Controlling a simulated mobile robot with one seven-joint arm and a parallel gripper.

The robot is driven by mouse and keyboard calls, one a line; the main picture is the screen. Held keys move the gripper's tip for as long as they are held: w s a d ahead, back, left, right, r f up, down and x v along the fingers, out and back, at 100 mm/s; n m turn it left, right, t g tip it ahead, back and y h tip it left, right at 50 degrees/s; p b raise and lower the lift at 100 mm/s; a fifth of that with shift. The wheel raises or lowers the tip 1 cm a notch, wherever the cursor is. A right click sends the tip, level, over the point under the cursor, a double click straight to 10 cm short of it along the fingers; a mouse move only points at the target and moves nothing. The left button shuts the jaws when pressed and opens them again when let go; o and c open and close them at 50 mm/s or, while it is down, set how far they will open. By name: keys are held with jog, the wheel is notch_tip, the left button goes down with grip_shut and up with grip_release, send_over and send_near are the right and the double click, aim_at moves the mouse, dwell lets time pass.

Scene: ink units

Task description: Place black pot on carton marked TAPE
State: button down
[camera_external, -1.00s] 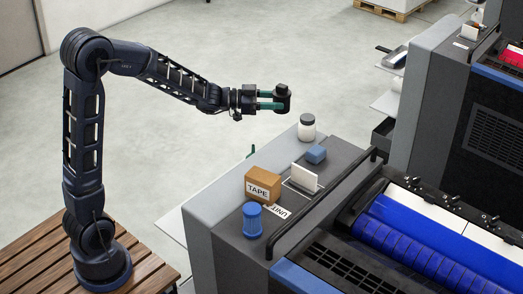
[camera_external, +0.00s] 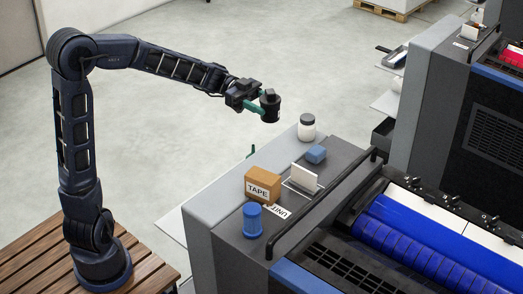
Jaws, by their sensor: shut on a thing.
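My gripper (camera_external: 258,106) is shut on the black pot (camera_external: 270,107) and holds it in the air, roughly upright. The pot is small and dark, with a narrower top. The brown carton marked TAPE (camera_external: 264,178) stands on the grey top of the ink unit, its label facing the camera. Its top is bare. The gripper and pot appear above and behind the carton in the picture, well apart from it.
A UNIT label (camera_external: 277,211) lies by the carton. A dark rail (camera_external: 325,203) runs along the right.

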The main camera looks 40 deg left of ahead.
aim_at(258, 172)
jog(key=s+f, duration=0.1)
jog(key=f, duration=0.5)
jog(key=s+f+m+g, duration=0.1)
jog(key=f, duration=0.5)
jog(key=s+f+g, duration=0.1)
jog(key=f, duration=0.6)
jog(key=shift+f+m, duration=0.1)
jog(key=shift+m, duration=0.2)
jog(key=shift+f, duration=0.15)
jog(key=c, duration=0.7)
grip_release()
jog(key=shift+o, duration=0.2)
